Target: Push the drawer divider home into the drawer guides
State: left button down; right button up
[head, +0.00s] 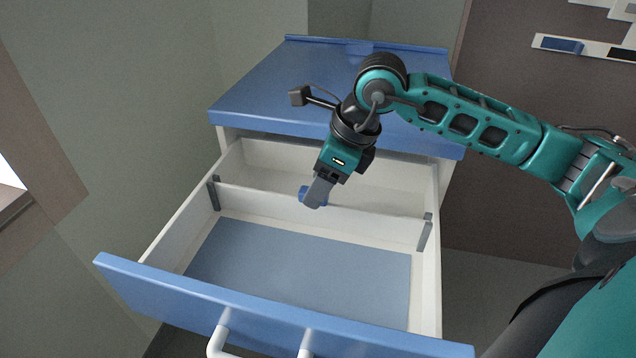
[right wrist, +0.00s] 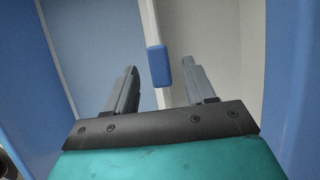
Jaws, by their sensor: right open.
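The white drawer divider (head: 262,199) stands across the open drawer, with its ends at the grey guides on the left wall (head: 214,194) and right wall (head: 424,232). A blue tab (head: 304,194) sits on its top edge near the middle. My right gripper (head: 316,194) is at the tab and hides part of it. In the right wrist view, the open fingers (right wrist: 158,82) stand on either side of the divider (right wrist: 149,25), and the blue tab (right wrist: 158,66) lies between their tips without clear contact. How deep the divider sits in the guides is hard to tell. My left gripper is out of view.
The drawer (head: 165,232) is pulled out of a blue-topped cabinet (head: 270,85). Its blue front panel (head: 270,315) with white handle is nearest. A blue-grey liner (head: 300,270) covers the front compartment, which is empty. Walls stand close at the left and behind.

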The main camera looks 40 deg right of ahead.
jog(key=w+a+p+v, duration=0.1)
jog(key=p+v, duration=0.4)
jog(key=v, duration=1)
jog(key=shift+r, duration=0.45)
